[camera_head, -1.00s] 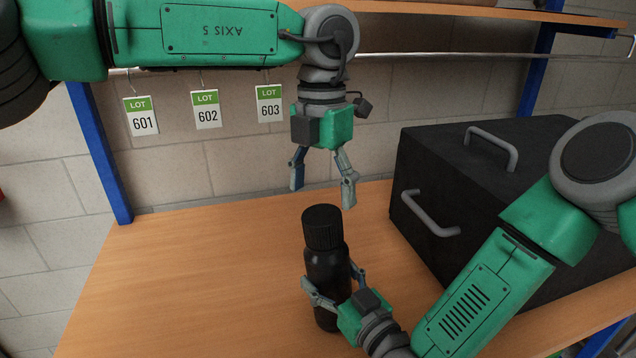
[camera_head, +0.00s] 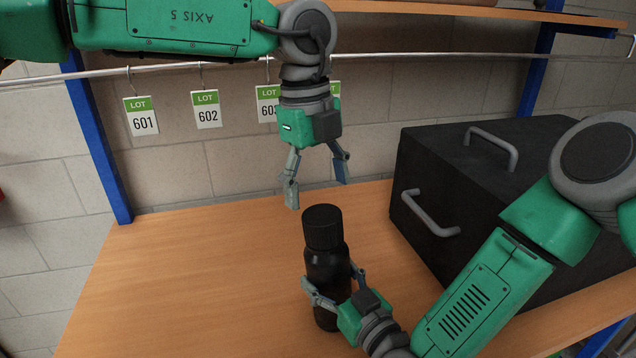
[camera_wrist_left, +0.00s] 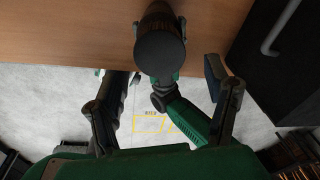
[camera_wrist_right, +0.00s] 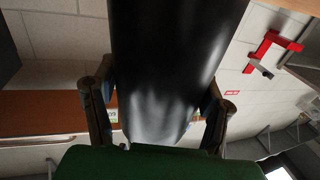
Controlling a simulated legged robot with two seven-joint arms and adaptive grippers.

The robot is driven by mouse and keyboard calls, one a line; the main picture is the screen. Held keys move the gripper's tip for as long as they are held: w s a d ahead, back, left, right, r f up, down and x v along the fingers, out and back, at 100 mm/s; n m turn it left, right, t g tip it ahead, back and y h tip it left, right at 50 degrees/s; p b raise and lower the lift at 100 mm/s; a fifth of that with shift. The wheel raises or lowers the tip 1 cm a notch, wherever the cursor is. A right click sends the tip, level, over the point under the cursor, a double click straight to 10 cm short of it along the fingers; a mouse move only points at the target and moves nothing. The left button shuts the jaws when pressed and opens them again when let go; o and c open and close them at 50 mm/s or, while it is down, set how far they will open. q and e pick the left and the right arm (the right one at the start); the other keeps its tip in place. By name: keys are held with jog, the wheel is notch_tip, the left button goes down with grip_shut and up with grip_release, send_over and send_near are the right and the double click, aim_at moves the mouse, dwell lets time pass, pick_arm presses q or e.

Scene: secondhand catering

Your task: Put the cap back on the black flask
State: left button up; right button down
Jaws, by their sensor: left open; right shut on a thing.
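The black flask (camera_head: 326,270) stands upright on the wooden table, with the ribbed black cap (camera_head: 322,229) sitting on its top. My right gripper (camera_head: 334,290) is shut around the flask's lower body; the flask fills the right wrist view (camera_wrist_right: 170,60) between the fingers. My left gripper (camera_head: 318,192) is open and empty above the cap, apart from it, fingers pointing down. In the left wrist view the cap's round top (camera_wrist_left: 160,55) shows beyond and between the open fingers (camera_wrist_left: 165,110). Whether the cap is fully seated cannot be told.
A large black case (camera_head: 490,180) with grey handles stands on the table to the right. Lot tags (camera_head: 206,110) hang from a rail behind. The wooden table (camera_head: 190,270) is clear to the left of the flask.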

aim_at(322, 214)
pick_arm(q)
jog(key=f, duration=0.5)
jog(key=d+f, duration=0.1)
jog(key=f, duration=0.2)
